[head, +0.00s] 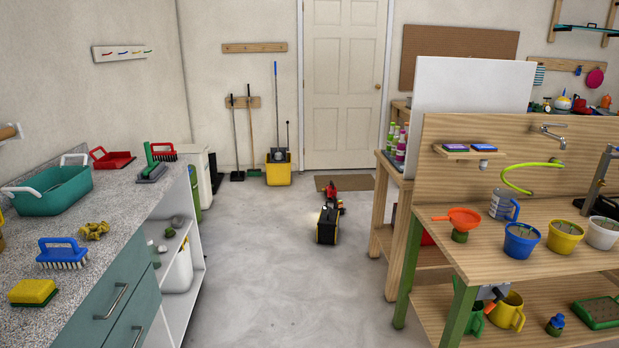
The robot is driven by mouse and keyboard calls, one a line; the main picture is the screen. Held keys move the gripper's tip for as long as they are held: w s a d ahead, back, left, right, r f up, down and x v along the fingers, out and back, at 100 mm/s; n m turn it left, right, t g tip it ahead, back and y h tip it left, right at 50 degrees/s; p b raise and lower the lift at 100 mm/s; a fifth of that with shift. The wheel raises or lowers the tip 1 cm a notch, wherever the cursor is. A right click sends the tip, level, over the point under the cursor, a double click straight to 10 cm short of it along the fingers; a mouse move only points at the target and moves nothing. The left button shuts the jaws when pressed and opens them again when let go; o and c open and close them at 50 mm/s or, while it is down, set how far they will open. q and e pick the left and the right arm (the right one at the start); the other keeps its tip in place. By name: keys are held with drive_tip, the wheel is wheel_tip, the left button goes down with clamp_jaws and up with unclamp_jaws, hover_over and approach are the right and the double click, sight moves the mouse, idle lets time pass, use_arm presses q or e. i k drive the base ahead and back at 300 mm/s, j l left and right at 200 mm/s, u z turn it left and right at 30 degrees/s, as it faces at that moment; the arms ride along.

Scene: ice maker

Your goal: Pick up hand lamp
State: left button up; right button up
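I cannot clearly make out a hand lamp in the head view. A dark boxy object with yellow edges (327,228) stands on the floor in the middle of the room. A red and black object (331,188) is just behind it. Both are too small to identify for certain, and I cannot tell if they touch. Neither of my grippers is in view.
A stone-topped counter (125,215) with a teal basket (55,192) and brushes runs along the left. A wooden potting bench (520,240) with several pots and a funnel (460,219) stands on the right. Open floor (290,290) lies between them, leading to a door (343,85).

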sight(342, 210)
drive_tip(key=i, duration=1.95)
drive_tip(key=i+j, duration=0.1)
drive_tip(key=i, duration=1.85)
drive_tip(key=i+z, duration=0.4)
drive_tip(key=z, duration=2.1)
drive_tip(key=l+z, duration=0.8)
drive_tip(key=i+l+z, duration=0.15)
drive_tip(key=z, duration=0.25)
drive_tip(key=i+l+z, duration=0.15)
drive_tip(key=l+z, duration=0.3)
drive_tip(key=i+l+z, duration=0.15)
drive_tip(key=z, duration=0.25)
drive_tip(key=i+l+z, duration=0.55)
drive_tip(key=i+z, duration=0.2)
drive_tip(key=i, duration=0.15)
drive_tip(key=i+u, duration=0.45)
drive_tip(key=i+l+u, duration=0.1)
drive_tip(key=i+u, duration=0.35)
drive_tip(key=k, duration=0.1)
